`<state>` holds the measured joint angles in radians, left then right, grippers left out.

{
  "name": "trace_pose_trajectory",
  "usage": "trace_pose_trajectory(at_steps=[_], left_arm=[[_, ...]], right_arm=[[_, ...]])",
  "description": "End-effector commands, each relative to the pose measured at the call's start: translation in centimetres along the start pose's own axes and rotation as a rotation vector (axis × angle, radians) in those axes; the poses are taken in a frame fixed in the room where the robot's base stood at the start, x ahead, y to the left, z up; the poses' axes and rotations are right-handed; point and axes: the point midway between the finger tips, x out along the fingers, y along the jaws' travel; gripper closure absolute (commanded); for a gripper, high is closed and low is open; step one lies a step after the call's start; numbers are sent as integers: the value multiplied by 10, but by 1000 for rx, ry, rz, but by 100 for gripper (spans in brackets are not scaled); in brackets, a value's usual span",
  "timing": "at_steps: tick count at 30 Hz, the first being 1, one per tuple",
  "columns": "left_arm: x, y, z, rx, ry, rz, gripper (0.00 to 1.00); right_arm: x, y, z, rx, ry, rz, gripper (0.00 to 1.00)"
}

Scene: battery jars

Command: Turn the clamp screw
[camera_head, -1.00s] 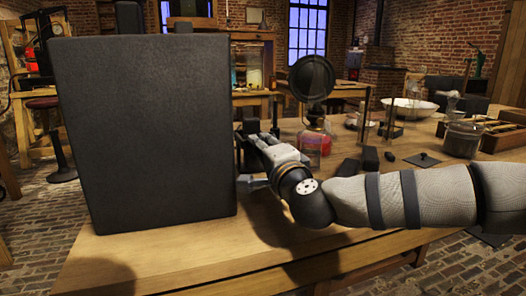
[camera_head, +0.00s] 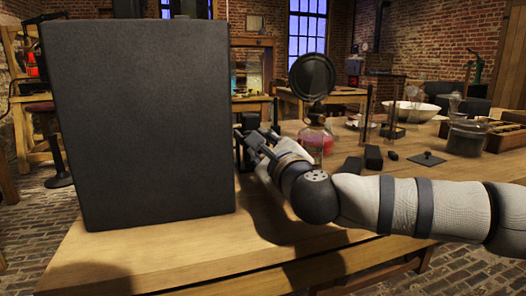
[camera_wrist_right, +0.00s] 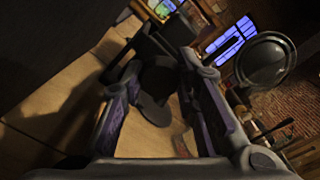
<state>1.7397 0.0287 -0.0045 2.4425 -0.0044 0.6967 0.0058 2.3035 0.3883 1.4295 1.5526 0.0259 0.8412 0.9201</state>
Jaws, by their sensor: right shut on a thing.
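My right gripper (camera_head: 254,143) reaches in from the right, beside the right edge of a large dark panel. In the right wrist view its two fingers (camera_wrist_right: 160,100) stand either side of a dark rounded piece (camera_wrist_right: 158,82), which looks like the clamp screw's head. The jaws are closed on it. Dark upright clamp parts (camera_head: 247,122) show just behind the fingertips in the head view. The fingers and the panel hide most of the clamp, so the screw's thread and angle cannot be seen. My left gripper is not in view.
The tall dark panel (camera_head: 140,125) blocks the left of the head view. On the wooden table (camera_head: 160,255) stand a round black disc (camera_head: 312,77), a flask with red liquid (camera_head: 316,140), a glass jar (camera_head: 467,137), a white bowl (camera_head: 411,111) and small dark blocks (camera_head: 373,157). The front strip is clear.

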Motion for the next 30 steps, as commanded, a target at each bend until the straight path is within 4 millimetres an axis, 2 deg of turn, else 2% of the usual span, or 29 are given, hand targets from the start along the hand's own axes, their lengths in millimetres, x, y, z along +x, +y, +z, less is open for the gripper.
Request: trace_pose_trajectory(at_steps=[18, 30], left_arm=[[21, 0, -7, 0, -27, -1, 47], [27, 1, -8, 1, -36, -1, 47]], right_arm=[[0, 3, -1, 548, 1, 0, 100], [0, 2, 1, 745, -1, 0, 100]])
